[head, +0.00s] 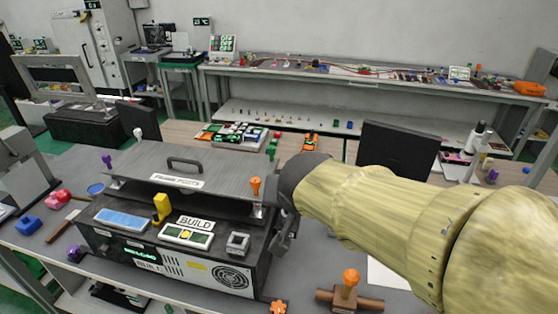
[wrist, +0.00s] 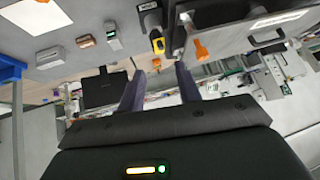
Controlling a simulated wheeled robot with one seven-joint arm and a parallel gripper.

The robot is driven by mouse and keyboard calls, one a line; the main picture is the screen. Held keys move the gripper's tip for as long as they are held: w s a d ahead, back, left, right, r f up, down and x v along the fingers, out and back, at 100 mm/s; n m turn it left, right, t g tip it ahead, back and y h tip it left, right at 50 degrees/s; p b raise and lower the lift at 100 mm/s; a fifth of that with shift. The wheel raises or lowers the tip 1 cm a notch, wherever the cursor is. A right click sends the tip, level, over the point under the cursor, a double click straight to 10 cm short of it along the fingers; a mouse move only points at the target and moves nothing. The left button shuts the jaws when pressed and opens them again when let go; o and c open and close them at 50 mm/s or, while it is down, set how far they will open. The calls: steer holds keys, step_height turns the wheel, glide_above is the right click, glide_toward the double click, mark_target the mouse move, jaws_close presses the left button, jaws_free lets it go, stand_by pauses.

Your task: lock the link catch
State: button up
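A dark box machine (head: 190,255) with a grey lid (head: 205,165) stands on the table. An orange-topped lever piece (head: 256,187) stands at the lid's right front corner, and a purple one (head: 106,161) at its left. I cannot tell for sure which part is the link catch. A yellow lever (head: 161,207) stands upright on the front panel. My gripper (head: 284,236) is beside the box's right end, partly hidden by my arm. In the wrist view its two fingers (wrist: 160,78) are apart with nothing between them. The orange piece (wrist: 200,50) and yellow lever (wrist: 157,43) show beyond the fingertips.
A wooden piece with an orange knob (head: 349,284) lies at the right front. A black screen (head: 398,148) stands behind my arm. Red and blue blocks (head: 29,225) and a hammer (head: 63,227) lie left of the box.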

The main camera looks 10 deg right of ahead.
steer(key=shift+p+v, duration=0.95)
steer(key=shift+p, duration=0.6)
steer(key=shift+f, duration=0.1)
steer(key=s+d+f+n+g, duration=0.1)
steer(key=s+d+f+g, duration=0.1)
steer(key=f, duration=0.5)
steer(key=s+d+f+n+g, duration=0.2)
steer(key=d+f+g, duration=0.1)
steer(key=f, duration=0.4)
steer(key=shift+f+g+y, duration=0.3)
steer(key=shift+f, duration=0.05)
steer(key=shift+d, duration=0.15)
